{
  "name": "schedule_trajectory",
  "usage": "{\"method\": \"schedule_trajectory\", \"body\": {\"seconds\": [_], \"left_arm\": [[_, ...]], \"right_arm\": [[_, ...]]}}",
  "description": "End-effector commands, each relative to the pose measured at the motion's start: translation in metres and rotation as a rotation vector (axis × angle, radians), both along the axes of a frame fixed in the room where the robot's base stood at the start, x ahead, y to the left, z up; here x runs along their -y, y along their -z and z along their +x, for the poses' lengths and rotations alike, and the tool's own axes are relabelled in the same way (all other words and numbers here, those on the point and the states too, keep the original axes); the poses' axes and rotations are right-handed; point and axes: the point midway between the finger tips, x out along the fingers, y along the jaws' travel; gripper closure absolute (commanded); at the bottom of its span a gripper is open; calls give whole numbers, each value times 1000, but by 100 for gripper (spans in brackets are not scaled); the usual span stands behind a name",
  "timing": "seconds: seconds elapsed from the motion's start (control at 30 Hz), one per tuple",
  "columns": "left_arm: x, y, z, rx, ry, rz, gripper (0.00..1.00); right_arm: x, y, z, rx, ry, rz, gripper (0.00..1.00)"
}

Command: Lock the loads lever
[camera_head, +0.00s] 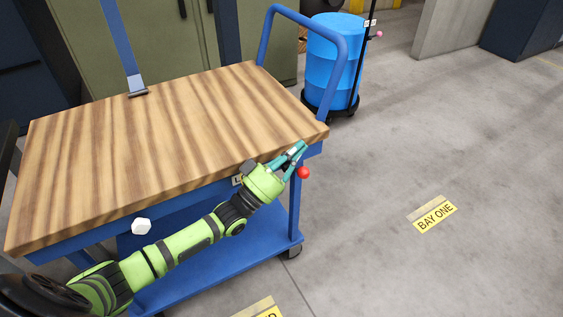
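A red ball knob (303,172), which looks like the lever's end, shows at the right front corner of the cart, below the wooden top. The rest of that lever is hidden behind my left gripper (301,150). The gripper's teal fingers are right beside the red knob, just above and left of it, at the corner of the cart. The fingers lie close together; whether they are open or shut is unclear. A white knob (141,226) sits on the cart's front side, further left. A small label (238,180) is partly covered by my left wrist. My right gripper is out of view.
Green cabinets (130,40) stand at the back. The floor at right is clear around the BAY ONE marking (435,218).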

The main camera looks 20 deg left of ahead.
Motion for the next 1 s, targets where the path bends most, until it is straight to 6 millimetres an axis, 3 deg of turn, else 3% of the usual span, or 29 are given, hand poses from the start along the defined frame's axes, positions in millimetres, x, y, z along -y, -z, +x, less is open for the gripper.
{"method": "schedule_trajectory", "body": {"seconds": [0.03, 0.2, 0.37, 1.0], "left_arm": [[1, 19, -4, -17, 0, 5, 100], [2, 34, -9, -14, -1, 4, 100], [3, 38, -11, -12, 0, 3, 100], [7, 48, -15, 43, 0, 75, 100]], "right_arm": [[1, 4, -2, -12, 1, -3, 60], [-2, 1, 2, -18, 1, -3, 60], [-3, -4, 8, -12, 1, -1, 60], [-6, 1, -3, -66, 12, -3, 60]]}}
